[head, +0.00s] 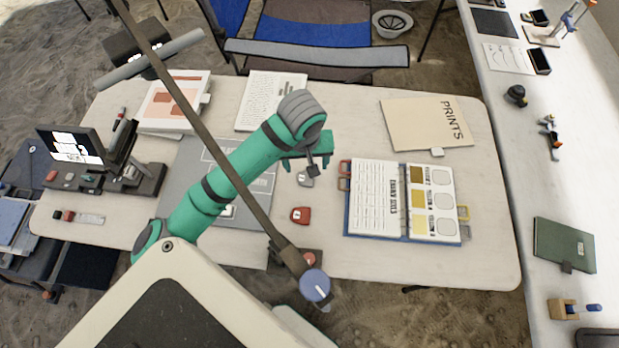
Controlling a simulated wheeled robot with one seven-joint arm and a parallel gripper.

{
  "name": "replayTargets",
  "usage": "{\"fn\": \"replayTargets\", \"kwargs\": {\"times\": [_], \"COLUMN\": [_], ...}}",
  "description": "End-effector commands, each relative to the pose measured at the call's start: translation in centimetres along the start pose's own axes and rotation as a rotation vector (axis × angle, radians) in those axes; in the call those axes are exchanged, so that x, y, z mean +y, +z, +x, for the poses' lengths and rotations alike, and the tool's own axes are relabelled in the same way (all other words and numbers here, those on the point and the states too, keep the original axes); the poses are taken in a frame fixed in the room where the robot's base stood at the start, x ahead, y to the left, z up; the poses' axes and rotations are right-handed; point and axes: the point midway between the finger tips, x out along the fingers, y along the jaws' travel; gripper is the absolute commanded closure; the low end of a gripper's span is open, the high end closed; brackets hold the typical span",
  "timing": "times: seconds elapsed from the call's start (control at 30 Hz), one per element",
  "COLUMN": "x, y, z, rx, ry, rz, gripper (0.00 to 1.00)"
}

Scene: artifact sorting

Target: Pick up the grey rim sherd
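A small grey piece (305,180), which looks like the grey rim sherd, lies on the pale table (345,110) just below my gripper in the picture. My gripper (308,166) is at the end of the teal arm, over the middle of the table. Its two fingers look spread apart, with nothing seen held between them. The gripper partly hides the sherd's upper side, and I cannot tell its height above the sherd.
A grey mat (258,196) lies left of the sherd, partly under my arm. An open binder (402,200) lies right, a PRINTS folder (427,123) behind it. A small monitor (70,145) and stand are at left. A white side table (515,125) runs along the right.

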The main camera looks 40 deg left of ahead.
Motion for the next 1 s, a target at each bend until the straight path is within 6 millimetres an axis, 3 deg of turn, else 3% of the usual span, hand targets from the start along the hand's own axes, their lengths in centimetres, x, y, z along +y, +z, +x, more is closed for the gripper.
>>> {"fn": "replayTargets", "kwargs": {"times": [0.17,0.4,0.73,1.0], "x": [0.3,0.1,-0.1,-0.6], "y": [0.1,0.2,0.0,-0.3], "z": [-0.2,3.1,5.7,9.2], "rx": [-0.018,-0.021,-0.019,-0.019], "ry": [-0.031,-0.034,-0.033,-0.034], "rz": [-0.003,-0.004,-0.002,-0.003], "gripper": [0.33,0.33,0.33,0.33]}}
